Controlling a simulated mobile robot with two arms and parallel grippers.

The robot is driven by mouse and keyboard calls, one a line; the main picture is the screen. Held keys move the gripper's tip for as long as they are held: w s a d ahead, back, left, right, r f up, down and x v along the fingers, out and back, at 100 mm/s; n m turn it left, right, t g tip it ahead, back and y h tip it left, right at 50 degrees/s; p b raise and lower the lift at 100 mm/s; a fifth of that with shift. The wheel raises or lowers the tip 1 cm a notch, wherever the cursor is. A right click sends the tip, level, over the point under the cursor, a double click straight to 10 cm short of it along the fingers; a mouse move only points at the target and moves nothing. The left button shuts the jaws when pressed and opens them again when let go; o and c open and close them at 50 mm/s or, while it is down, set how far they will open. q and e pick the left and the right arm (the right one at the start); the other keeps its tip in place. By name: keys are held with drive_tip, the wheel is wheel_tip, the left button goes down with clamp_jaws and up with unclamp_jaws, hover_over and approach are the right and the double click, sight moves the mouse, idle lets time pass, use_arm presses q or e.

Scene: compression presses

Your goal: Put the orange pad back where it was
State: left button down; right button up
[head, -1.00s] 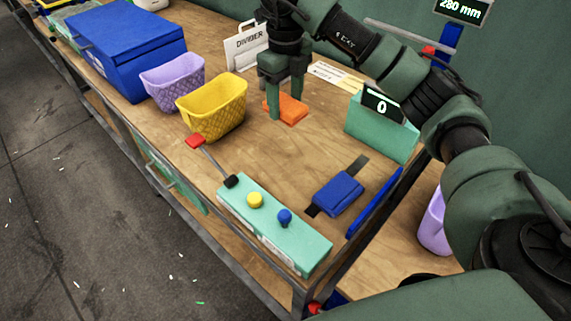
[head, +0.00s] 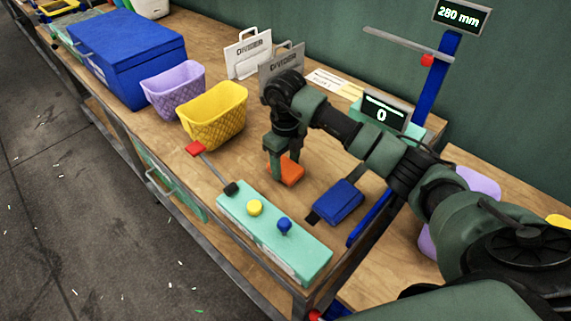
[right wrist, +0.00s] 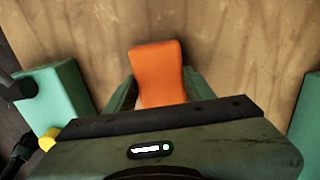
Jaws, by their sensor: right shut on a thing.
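My right gripper (head: 280,162) is shut on the orange pad (head: 289,172). In the right wrist view the pad (right wrist: 157,72) stands out between the two fingers, with wood behind it. In the head view it is over the bench between the yellow basket (head: 214,120) and the blue block (head: 338,202). I cannot tell exactly how far the pad is from the wood. My left gripper is not in view.
A teal box (head: 272,240) with yellow and blue knobs lies at the front edge, with a red-tipped lever (head: 211,166) beside it. A teal unit with a display reading 0 (head: 384,112) and two dividers (head: 247,54) stand at the back.

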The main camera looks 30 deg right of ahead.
sight(286, 166)
drive_tip(key=shift+f, duration=0.4)
drive_tip(key=shift+f, duration=0.2)
drive_tip(key=o, duration=1.3)
drive_tip(key=shift+r, duration=0.1)
drive_tip(key=shift+r, duration=0.3)
wheel_tip(286, 166, up, 12)
drive_tip(key=shift+f+b, duration=0.15)
drive_tip(key=shift+b, duration=0.65)
